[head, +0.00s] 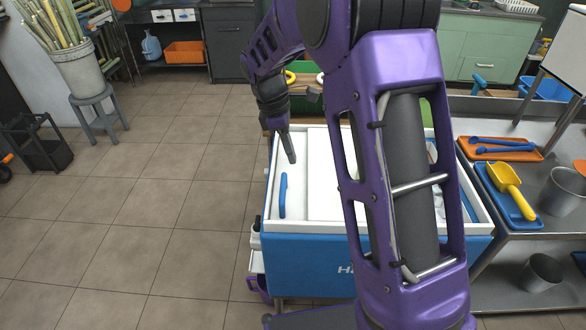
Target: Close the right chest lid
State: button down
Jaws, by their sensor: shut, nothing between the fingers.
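The chest (318,250) is blue with a white rim and stands in the middle of the head view, partly behind my purple arm. A white lid panel (318,185) shows on its top, left of the arm. A blue handle (283,196) stands on the white surface near the left rim. Most of the chest's right half is hidden by my arm, so how the right lid sits cannot be seen fully. My gripper (291,157) is shut and empty, pointing down over the chest's left part, beyond the blue handle. I cannot tell whether it touches anything.
A steel table (480,240) stands close on the right, with an orange tray (508,150), a yellow scoop (512,188) on a blue tray and metal pots. A bin of cane (76,72) on a stool is at upper left. The tiled floor (150,200) left of the chest is clear.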

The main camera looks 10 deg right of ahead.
jog(key=b+x, duration=0.1)
jog(key=x, duration=0.8)
jog(key=shift+s+f+b, duration=0.1)
jog(key=shift+f+b, duration=0.25)
jog(key=shift+d, duration=0.15)
jog(key=s+d+p, duration=0.1)
jog(key=d, duration=0.4)
jog(key=s+d+p, duration=0.1)
jog(key=d, duration=0.5)
jog(key=s+d+p, duration=0.1)
jog(key=d, duration=0.5)
jog(key=shift+s+p, duration=0.2)
jog(key=shift+p, duration=0.15)
